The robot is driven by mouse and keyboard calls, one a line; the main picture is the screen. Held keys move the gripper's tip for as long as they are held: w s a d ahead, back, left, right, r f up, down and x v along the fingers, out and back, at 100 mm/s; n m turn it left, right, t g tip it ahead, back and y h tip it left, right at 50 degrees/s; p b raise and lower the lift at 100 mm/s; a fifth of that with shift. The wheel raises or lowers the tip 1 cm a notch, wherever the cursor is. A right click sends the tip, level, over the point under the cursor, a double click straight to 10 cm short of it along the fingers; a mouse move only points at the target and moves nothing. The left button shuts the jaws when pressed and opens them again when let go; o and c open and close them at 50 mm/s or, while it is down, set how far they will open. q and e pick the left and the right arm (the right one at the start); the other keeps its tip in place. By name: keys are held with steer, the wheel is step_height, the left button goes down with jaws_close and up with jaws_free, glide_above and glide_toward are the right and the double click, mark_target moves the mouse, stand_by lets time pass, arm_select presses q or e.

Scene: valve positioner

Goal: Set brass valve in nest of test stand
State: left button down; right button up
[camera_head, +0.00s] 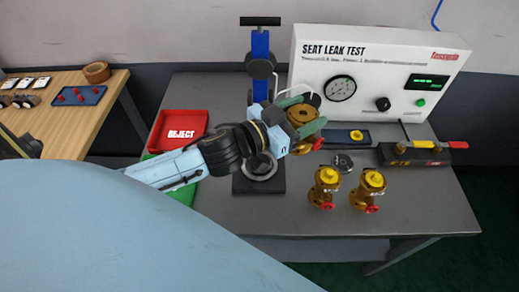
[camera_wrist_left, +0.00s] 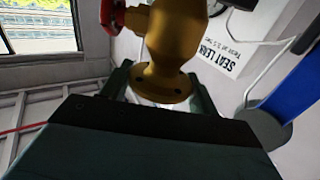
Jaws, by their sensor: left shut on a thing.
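My left gripper (camera_head: 300,114) is shut on a brass valve (camera_head: 301,115) and holds it in the air, in front of the white test panel and just right of the blue stand. The left wrist view shows the valve (camera_wrist_left: 165,55) with a round flange toward the gripper and a red handwheel (camera_wrist_left: 114,14) at the upper left. The test stand (camera_head: 261,75) has a blue column, a black top bar and a dark base. A round ring, likely the nest (camera_head: 262,168), lies on that base, partly hidden by my left arm. My right gripper is not in view.
Two brass valves (camera_head: 324,186) (camera_head: 369,190) with yellow tops stand on the grey table (camera_head: 420,210). The seat leak test box (camera_head: 375,75), a red reject tray (camera_head: 178,131), a green tray (camera_head: 183,190) and a black block with levers (camera_head: 415,153) surround the stand. The table's front right is clear.

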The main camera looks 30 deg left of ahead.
arm_select(q)
steer(key=m+g+h, duration=0.2)
steer(key=h, duration=0.1)
steer(key=shift+m, duration=0.3)
steer(key=shift+s+a+f+m+g+h, duration=0.1)
steer(key=shift+a+m+g+h, duration=0.1)
steer(key=shift+m+g+h, duration=0.5)
steer(key=shift+s+a+f+m+g+h+p, duration=0.1)
steer(key=shift+s+a+m+g+h+p, duration=0.2)
steer(key=shift+a+m+g+h, duration=0.45)
steer(key=s+a+m+g+h, duration=0.2)
steer(key=a+m+g+h, duration=0.1)
steer(key=a+g, duration=0.3)
step_height(320, 180, down, 9)
steer(key=shift+a+f+t+b, duration=0.15)
steer(key=shift+a+t+b, duration=0.2)
steer(key=shift+a+b, duration=0.1)
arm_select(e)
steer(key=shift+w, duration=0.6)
arm_select(q)
steer(key=shift+f+m+h, duration=0.1)
steer(key=shift+m+h, duration=0.15)
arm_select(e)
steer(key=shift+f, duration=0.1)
